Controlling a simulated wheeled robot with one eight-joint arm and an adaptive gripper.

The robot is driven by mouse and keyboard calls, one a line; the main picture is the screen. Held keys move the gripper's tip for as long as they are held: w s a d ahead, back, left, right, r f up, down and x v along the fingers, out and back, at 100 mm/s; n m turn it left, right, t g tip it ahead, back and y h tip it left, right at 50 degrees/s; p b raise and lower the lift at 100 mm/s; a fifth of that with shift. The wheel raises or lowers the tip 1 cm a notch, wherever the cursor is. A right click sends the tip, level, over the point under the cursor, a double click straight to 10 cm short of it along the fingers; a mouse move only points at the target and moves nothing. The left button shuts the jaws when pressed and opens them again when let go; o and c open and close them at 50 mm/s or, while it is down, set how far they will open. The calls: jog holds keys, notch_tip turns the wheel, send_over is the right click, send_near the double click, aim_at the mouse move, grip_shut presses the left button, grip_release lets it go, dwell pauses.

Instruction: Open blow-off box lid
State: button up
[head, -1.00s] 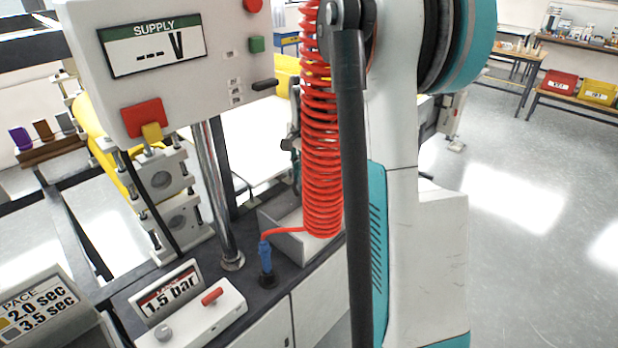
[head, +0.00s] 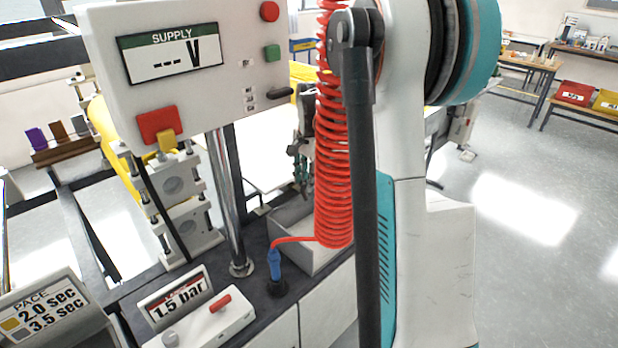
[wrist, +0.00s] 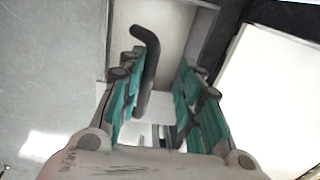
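A pale grey box (head: 292,250) sits on the dark bench top, partly behind the red coiled hose. I cannot clearly tell its lid from its walls in the head view. In the wrist view, a dark bent bar (wrist: 149,72), like a handle, stands out against a pale grey, box-like surface (wrist: 178,22). My gripper (wrist: 160,68) is open, its teal-padded fingers apart on either side of the bar. Whether a finger touches the bar is unclear. In the head view my gripper (head: 303,165) shows above the box, partly hidden by the hose.
The red coiled hose (head: 333,170) hangs in front of the box and runs to a blue connector (head: 275,264). A metal post (head: 229,200) and the supply panel (head: 185,60) stand to the left. A pressure panel (head: 180,297) is in front. Open floor lies right.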

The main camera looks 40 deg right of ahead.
jog(key=shift+d, duration=0.1)
jog(key=shift+s+r, duration=0.1)
jog(key=shift+r, duration=0.2)
notch_tip(320, 180, up, 11)
jog(key=shift+s+r, duration=0.2)
jog(key=shift+s, duration=0.1)
jog(key=shift+c, duration=0.5)
